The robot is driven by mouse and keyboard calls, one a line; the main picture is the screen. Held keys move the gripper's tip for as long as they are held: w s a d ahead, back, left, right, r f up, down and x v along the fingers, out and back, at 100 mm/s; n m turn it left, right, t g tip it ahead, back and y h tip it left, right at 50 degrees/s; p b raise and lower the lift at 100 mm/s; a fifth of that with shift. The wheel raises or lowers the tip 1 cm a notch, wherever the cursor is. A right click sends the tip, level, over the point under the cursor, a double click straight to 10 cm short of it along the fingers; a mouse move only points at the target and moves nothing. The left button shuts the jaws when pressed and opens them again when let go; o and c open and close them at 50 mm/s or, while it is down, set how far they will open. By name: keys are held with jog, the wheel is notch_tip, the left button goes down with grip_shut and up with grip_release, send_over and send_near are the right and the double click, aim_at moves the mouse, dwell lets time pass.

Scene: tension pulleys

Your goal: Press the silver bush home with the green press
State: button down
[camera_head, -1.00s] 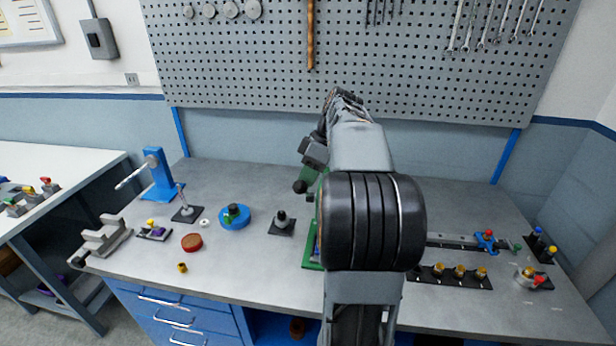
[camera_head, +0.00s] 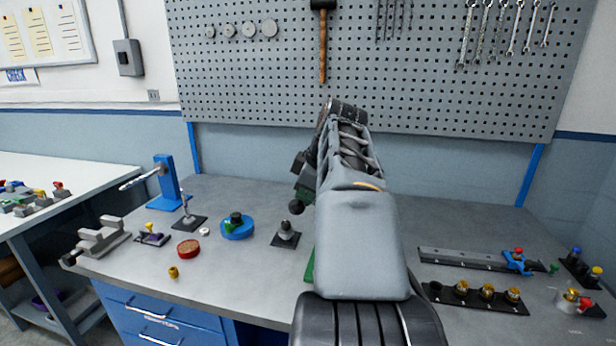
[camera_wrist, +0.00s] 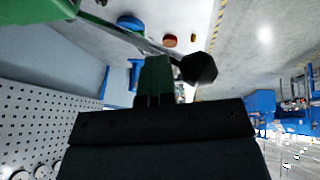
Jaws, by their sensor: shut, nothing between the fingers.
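The green press is mostly hidden behind my arm in the head view; only a strip of its green base (camera_head: 309,268) shows, with a black ball knob (camera_head: 296,206) left of my arm. In the wrist view, a green part of the press (camera_wrist: 40,8) is at the upper left, and its grey lever ends in the black knob (camera_wrist: 200,68). My gripper (camera_wrist: 155,62) is shut and empty, with its fingers just beside the knob; I cannot tell whether they touch. I cannot make out the silver bush.
A black stand with a grey post (camera_head: 286,232) is left of the press. Further left are a blue round fixture (camera_head: 237,228), a red disc (camera_head: 189,249) and a blue lever stand (camera_head: 166,180). A rail (camera_head: 460,258) and a row of brass parts (camera_head: 487,292) are at right.

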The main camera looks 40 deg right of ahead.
jog(key=shift+s+a+f, duration=0.1)
jog(key=shift+s+f, duration=0.1)
jog(key=shift+f, duration=0.85)
jog(key=s+d+r+p, duration=0.1)
jog(key=r+p, duration=0.1)
jog(key=r, duration=0.5)
jog(key=s+d+r+p, duration=0.2)
jog(key=r+p, duration=0.1)
jog(key=r, duration=0.5)
jog(key=shift+d+p, duration=0.15)
jog(key=shift+p, duration=0.15)
